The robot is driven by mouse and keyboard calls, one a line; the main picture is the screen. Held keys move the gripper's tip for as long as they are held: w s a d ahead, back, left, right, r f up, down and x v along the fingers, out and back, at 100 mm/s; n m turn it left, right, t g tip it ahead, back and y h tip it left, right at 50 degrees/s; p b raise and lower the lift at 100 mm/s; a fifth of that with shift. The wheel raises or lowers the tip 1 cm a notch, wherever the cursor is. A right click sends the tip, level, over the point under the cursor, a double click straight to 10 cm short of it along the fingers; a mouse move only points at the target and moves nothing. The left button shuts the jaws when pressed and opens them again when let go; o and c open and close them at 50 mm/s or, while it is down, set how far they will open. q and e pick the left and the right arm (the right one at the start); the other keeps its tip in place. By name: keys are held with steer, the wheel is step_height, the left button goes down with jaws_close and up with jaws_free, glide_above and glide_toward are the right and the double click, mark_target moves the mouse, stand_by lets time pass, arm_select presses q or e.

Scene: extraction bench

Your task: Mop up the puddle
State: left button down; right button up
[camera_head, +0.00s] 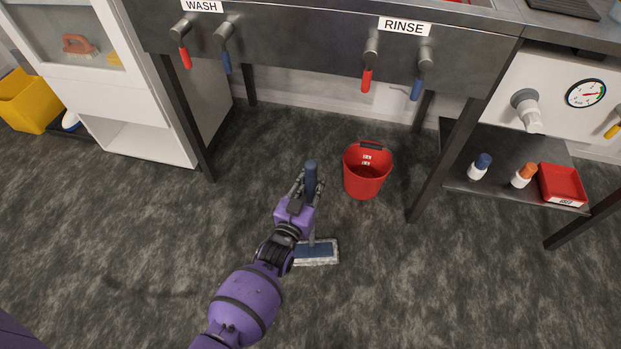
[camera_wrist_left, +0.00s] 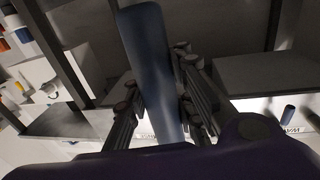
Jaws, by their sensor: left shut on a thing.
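My left gripper (camera_head: 303,188) is shut on the blue handle of a mop (camera_head: 317,252). The mop's flat blue head with a pale fringe is low, at or close to the dark floor; I cannot tell whether it touches. In the left wrist view the blue handle (camera_wrist_left: 152,70) stands between the fingers of my left gripper (camera_wrist_left: 160,100). I cannot make out a puddle clearly on the mottled grey floor. A faint dark patch shows at the lower left, but it may be shadow. My right gripper is not in view.
A red bucket (camera_head: 367,172) stands on the floor just right of the mop. The sink bench (camera_head: 300,50) with WASH and RINSE taps is behind. A white cabinet (camera_head: 150,135) and yellow bin (camera_head: 28,101) are left. A low shelf (camera_head: 510,165) is right. Floor in front is clear.

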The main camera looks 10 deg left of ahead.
arm_select(q)
steer(key=shift+w+a+r, duration=0.15)
steer(key=shift+a, duration=2.2)
